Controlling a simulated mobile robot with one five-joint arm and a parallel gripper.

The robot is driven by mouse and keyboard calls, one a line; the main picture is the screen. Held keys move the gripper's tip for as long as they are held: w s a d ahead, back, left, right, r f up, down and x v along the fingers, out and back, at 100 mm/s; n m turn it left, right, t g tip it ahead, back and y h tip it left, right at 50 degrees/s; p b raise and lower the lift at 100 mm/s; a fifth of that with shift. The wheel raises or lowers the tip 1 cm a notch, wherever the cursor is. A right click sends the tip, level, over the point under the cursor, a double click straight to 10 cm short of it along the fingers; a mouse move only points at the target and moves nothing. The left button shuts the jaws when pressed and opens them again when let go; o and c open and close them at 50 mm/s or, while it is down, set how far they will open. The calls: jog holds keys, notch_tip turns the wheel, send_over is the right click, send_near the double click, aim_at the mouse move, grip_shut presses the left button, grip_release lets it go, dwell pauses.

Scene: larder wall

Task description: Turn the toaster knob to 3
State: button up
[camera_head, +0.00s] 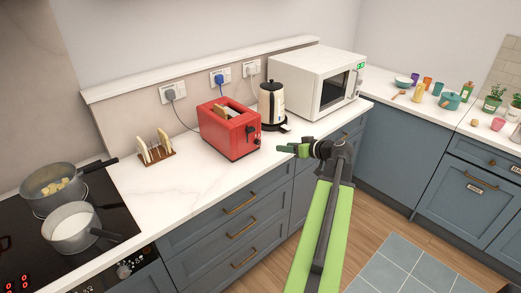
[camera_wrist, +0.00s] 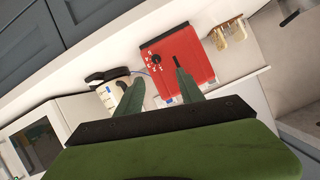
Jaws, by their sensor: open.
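The red toaster (camera_head: 228,132) stands on the white counter with bread in its top. Its right end carries a dark lever and a small dark knob (camera_head: 257,142). The toaster (camera_wrist: 190,62) also shows in the wrist view, with white marks around the knob (camera_wrist: 156,59). Which mark the knob points to is too small to tell. My gripper (camera_head: 281,148) is open and empty, just right of the toaster's control end in the head view. In the wrist view my gripper (camera_wrist: 157,76) has its green fingers spread, with the toaster's control face beyond them. I see no clear contact with the knob.
A black-and-white kettle (camera_head: 271,103) stands close behind my gripper, left of the microwave (camera_head: 315,82). A toast rack (camera_head: 156,147) and a hob with two pots (camera_head: 72,227) are to the left. Bare counter (camera_head: 205,172) lies in front of the toaster.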

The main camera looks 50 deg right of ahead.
aim_at(259, 143)
jog(key=b+x, duration=0.2)
jog(key=x, duration=0.3)
jog(key=d+b+x, duration=0.1)
jog(key=b+x, duration=0.1)
jog(key=x, duration=0.3)
jog(key=b+x, duration=0.2)
jog(key=x, duration=0.3)
jog(key=shift+w+d+f, duration=0.1)
jog(key=shift+w+d, duration=0.1)
jog(key=shift+w, duration=0.6)
jog(key=shift+c, duration=0.2)
